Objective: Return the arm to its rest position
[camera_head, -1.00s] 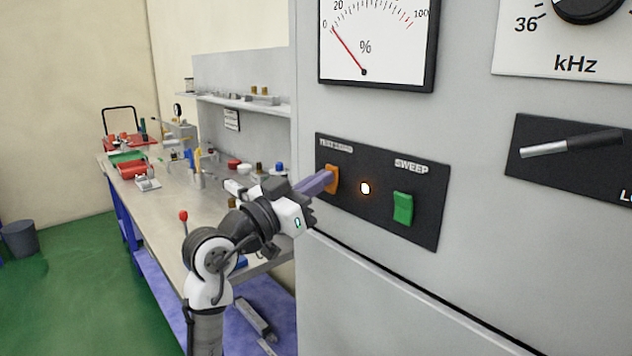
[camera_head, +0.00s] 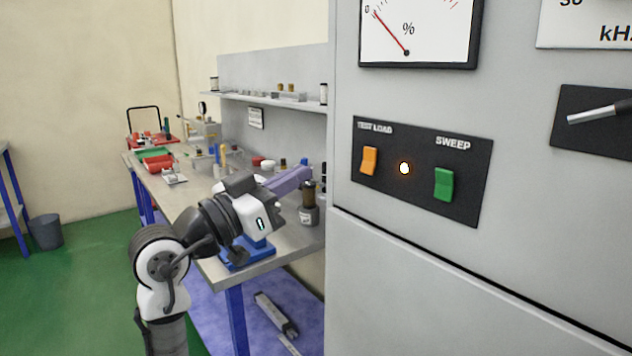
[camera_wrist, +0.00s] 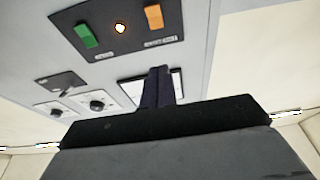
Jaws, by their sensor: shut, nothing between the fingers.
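My gripper (camera_head: 300,176) is at the end of my arm, left of the grey cabinet's panel in the head view. Its purple fingers are shut and empty, and they stand apart from the switches. In the wrist view the shut fingers (camera_wrist: 156,84) point toward the cabinet. The black panel (camera_head: 470,208) carries an orange TEST LOAD switch (camera_head: 370,161), a glowing amber lamp (camera_head: 404,168) and a green SWEEP switch (camera_head: 444,184). The orange switch also shows in the wrist view (camera_wrist: 154,17), just beyond the fingertips in the picture.
The grey cabinet (camera_head: 420,275) fills the right side, with a % meter (camera_head: 420,28) and a lever (camera_head: 598,113). Behind my arm a workbench (camera_head: 290,243) holds jars and tools. Green floor (camera_head: 85,300) is open at the left, with a bin (camera_head: 46,232).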

